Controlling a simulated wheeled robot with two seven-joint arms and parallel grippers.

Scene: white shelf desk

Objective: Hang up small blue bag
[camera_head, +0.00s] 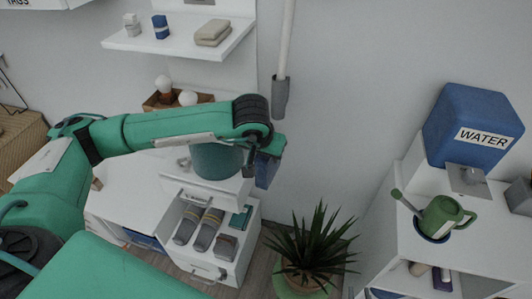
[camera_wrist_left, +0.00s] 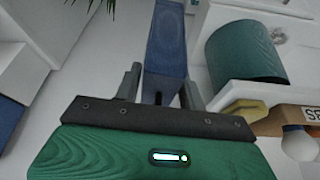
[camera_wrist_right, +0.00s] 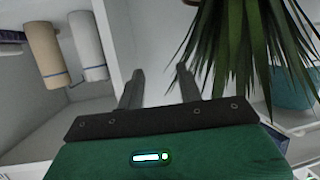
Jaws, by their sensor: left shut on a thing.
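The small blue bag (camera_head: 267,166) hangs at the end of my left arm, in front of the pale wall and beside the shelf desk. My left gripper (camera_head: 254,160) is shut on it; the arm partly covers the grip in the head view. In the left wrist view the blue bag (camera_wrist_left: 166,42) extends away from between the fingers of the gripper (camera_wrist_left: 160,88). My right gripper (camera_wrist_right: 160,70) shows only in the right wrist view, with its fingers apart and nothing between them. I cannot make out a hook for the bag.
A teal cylindrical container (camera_head: 215,162) stands on the white desk close to the bag. A pole with a grey end (camera_head: 281,97) is just above the left wrist. A potted plant (camera_head: 312,245) stands below right. A blue water container (camera_head: 472,122) sits on the right shelf.

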